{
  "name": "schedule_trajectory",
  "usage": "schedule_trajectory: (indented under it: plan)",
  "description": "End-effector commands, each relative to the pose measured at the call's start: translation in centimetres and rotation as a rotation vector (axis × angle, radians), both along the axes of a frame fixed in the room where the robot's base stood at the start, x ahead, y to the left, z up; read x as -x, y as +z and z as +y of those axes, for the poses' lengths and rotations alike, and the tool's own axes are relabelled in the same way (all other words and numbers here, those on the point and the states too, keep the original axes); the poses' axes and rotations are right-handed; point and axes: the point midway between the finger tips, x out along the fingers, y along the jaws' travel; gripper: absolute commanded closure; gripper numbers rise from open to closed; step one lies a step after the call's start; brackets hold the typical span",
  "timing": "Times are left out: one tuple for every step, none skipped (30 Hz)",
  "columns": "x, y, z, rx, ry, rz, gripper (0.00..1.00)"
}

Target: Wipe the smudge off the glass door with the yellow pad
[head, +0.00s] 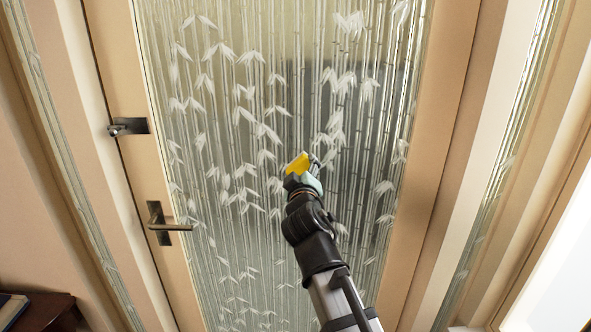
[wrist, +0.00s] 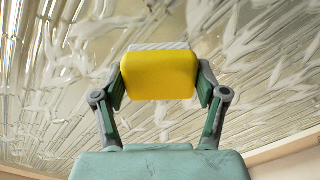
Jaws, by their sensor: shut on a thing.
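The yellow pad (wrist: 158,76) is held between the two fingers of my gripper (wrist: 160,84) in the wrist view. A pale strip shows along the pad's far edge. In the head view the yellow pad (head: 297,164) is at the end of my arm, in front of the middle of the glass door (head: 230,130). The glass has a white bamboo pattern. I cannot tell whether the pad touches the glass. I cannot make out a separate smudge among the white leaf marks; the arm and pad hide part of the glass.
The door has a tan wooden frame (head: 445,120). A dark lever handle (head: 166,226) and a lock plate (head: 128,126) stick out on its left side. A dark piece of furniture (head: 50,312) stands at the lower left. Narrow patterned side panes flank the door.

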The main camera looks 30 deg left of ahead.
Motion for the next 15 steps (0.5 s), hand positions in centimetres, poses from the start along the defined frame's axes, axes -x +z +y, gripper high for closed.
schedule_trajectory:
  plan:
    - [0.0, -0.2, 0.0, 0.0, -0.001, -0.001, 0.56]
    - [0.0, -0.2, 0.0, 0.0, 0.0, 0.0, 0.56]
    - [0.0, -0.1, 0.1, 0.0, 0.0, 0.0, 0.56]
    - [0.0, -0.1, 0.1, 0.0, 0.0, 0.0, 0.56]
    - [0.1, -0.1, 0.2, 0.0, 0.0, 0.0, 0.56]
    - [0.1, -0.2, 0.3, 0.0, 0.0, 0.0, 0.56]
    - [0.2, -0.2, 0.5, 0.0, 0.001, -0.001, 0.56]
    - [0.3, -0.2, 0.7, 0.0, 0.001, 0.0, 0.56]
    - [0.4, -0.3, 0.9, 0.0, 0.002, -0.001, 0.56]
    - [0.5, -0.3, 1.1, -0.001, 0.003, -0.001, 0.56]
    - [0.7, -0.3, 1.4, -0.002, 0.003, -0.001, 0.56]
    - [0.8, -0.3, 1.6, -0.002, 0.003, -0.001, 0.56]
    - [0.9, -0.3, 1.8, -0.002, 0.002, 0.0, 0.56]
    - [1.1, -0.3, 2.1, -0.001, 0.002, 0.0, 0.56]
    - [1.2, -0.3, 2.4, -0.002, 0.003, -0.001, 0.56]
